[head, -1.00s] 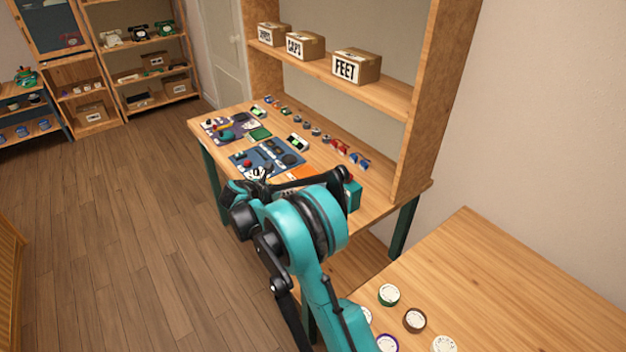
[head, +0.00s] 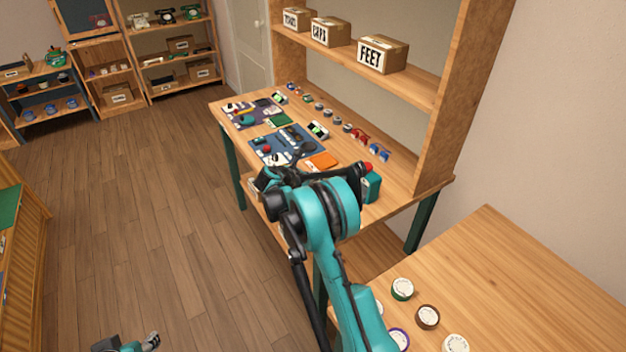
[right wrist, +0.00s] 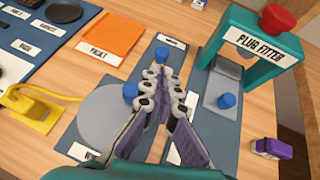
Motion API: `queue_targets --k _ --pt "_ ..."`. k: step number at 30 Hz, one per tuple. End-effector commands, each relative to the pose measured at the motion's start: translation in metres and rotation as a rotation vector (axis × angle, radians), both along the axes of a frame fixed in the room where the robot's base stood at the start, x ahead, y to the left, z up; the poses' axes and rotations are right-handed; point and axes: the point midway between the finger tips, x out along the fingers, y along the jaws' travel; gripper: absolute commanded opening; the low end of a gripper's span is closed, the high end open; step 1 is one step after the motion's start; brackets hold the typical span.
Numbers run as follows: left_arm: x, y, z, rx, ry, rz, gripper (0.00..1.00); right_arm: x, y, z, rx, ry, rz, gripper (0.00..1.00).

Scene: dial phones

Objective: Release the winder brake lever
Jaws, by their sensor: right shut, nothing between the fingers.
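In the right wrist view my right gripper (right wrist: 165,88) is shut and empty over a blue-grey station panel (right wrist: 119,62). The panel carries a round grey disc (right wrist: 105,112), a blue knob (right wrist: 130,91) and a small label (right wrist: 172,41) too small to read. The fingers hide part of the panel. In the head view my right arm covers this station. Part of my left gripper (head: 145,342) shows at the bottom left; its opening is unclear.
A teal plug fitter (right wrist: 262,48) with a red knob stands close right of the gripper. A yellow device (right wrist: 35,108) and an orange mat (right wrist: 110,38) lie left. A purple block (right wrist: 271,148) is at right. A shelf with boxes (head: 382,54) rises behind the bench.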

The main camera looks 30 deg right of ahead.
Motion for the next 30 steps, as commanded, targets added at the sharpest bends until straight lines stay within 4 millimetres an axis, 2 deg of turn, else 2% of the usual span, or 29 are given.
queue_targets --k 3,9,22,30 --pt "0.0 0.0 -0.008 0.0 0.0 0.0 0.4 0.005 -0.017 -0.012 0.0 0.0 -0.001 0.0" --pt "0.0 0.0 -0.013 0.0 0.0 0.0 0.4 0.011 -0.031 -0.02 0.0 0.0 0.001 0.0" --pt "0.0 0.0 -0.013 0.0 0.0 0.0 0.4 0.012 -0.035 -0.02 0.001 0.0 -0.001 0.0" --pt "0.0 0.0 -0.013 0.0 0.0 0.0 0.4 0.014 -0.064 -0.02 0.001 0.0 -0.001 0.0"
